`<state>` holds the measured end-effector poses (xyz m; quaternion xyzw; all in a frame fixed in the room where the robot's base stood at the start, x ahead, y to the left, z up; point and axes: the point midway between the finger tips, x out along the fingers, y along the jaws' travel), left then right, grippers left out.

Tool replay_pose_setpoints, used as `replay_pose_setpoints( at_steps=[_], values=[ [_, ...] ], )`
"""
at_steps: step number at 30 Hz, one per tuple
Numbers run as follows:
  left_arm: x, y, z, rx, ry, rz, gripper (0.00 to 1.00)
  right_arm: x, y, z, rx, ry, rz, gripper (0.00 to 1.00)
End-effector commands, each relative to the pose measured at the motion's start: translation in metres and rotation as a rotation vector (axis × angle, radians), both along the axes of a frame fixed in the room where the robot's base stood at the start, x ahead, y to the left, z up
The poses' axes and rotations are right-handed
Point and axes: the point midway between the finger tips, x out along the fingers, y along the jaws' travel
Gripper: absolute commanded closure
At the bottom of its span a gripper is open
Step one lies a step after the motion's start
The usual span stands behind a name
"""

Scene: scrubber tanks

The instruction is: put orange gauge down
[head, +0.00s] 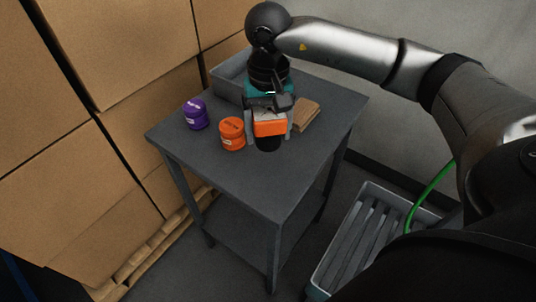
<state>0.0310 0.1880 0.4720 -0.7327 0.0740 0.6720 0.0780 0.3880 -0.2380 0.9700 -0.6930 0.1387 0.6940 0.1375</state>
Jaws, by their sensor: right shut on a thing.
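The orange gauge (269,128), a boxy orange thing with a greyish top, is between the fingers of my right gripper (268,120). The gripper points down over the grey table (262,185) and is shut on the gauge. A dark round patch shows just below the gauge on the table; I cannot tell whether the gauge touches the tabletop. The gripper hides part of the gauge's top. My left gripper is not in view.
An orange jar (232,136) stands just left of the gauge, a purple jar (194,115) farther left. A brown block (308,113) lies to the right. A grey bin (226,84) is behind. The table's front is clear. A slatted crate (352,240) stands lower right; cardboard boxes (60,180) rise left.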

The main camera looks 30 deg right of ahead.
Motion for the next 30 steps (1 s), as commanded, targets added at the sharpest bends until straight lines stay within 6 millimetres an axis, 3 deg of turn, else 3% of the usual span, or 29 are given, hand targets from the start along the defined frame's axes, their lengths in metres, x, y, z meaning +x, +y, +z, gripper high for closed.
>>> replay_pose_setpoints(
  at_steps=[3,11,18,30],
  values=[
    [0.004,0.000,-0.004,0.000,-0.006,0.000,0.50,0.000,0.000,-0.025,-0.001,0.001,0.000,0.87],
    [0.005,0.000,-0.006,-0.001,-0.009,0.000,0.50,0.000,0.001,-0.044,0.001,0.000,0.000,0.87],
    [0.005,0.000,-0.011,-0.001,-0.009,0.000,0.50,0.000,0.001,-0.078,0.001,0.001,0.000,0.87],
    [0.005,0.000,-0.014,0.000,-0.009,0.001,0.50,0.001,0.000,-0.082,0.000,-0.002,0.000,0.87]
  ],
)
